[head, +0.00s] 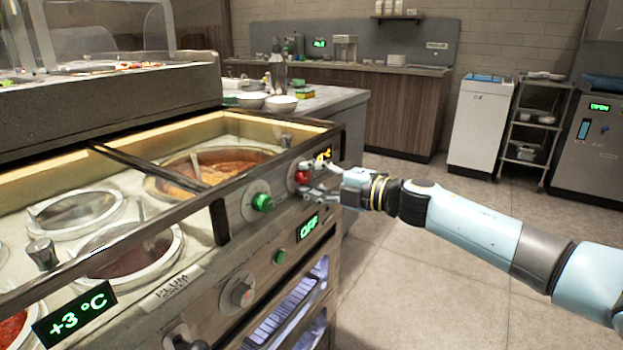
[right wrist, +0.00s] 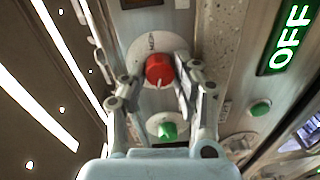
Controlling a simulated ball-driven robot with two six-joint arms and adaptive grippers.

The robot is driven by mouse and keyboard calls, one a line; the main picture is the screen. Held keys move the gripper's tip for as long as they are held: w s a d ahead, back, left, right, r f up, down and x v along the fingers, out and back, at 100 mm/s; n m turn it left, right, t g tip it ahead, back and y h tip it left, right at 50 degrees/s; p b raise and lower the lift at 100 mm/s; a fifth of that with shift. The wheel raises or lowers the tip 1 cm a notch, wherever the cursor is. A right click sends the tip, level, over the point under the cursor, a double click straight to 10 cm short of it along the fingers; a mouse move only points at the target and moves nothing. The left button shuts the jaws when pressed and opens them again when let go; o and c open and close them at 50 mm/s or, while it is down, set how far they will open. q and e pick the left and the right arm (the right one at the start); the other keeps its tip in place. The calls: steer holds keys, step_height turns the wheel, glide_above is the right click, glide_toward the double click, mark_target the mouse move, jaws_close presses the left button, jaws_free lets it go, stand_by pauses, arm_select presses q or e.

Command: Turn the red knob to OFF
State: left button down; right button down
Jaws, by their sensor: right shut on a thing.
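The red knob (head: 302,177) sits on a round pale dial on the counter's front panel, near its far right corner. In the right wrist view the red knob (right wrist: 159,70) is between the fingers of my right gripper (right wrist: 158,82), which is shut on it. A white mark on the knob points toward the bottom of that view. Small lettering on the dial is too small to read. In the head view my right gripper (head: 318,182) reaches the knob from the right and partly hides it. My left gripper is not in view.
A green knob (head: 262,202) sits left of the red one. A lit display (head: 308,227) reads OFF; another display (head: 323,155) is partly covered. Sauce wells (head: 166,188) lie behind the rail. The floor at right is clear.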

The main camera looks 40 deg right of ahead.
steer(key=shift+s+f+n, duration=0.1)
steer(key=shift+n, duration=0.5)
steer(key=c, duration=1)
jaws_free()
steer(key=shift+v, duration=3.95)
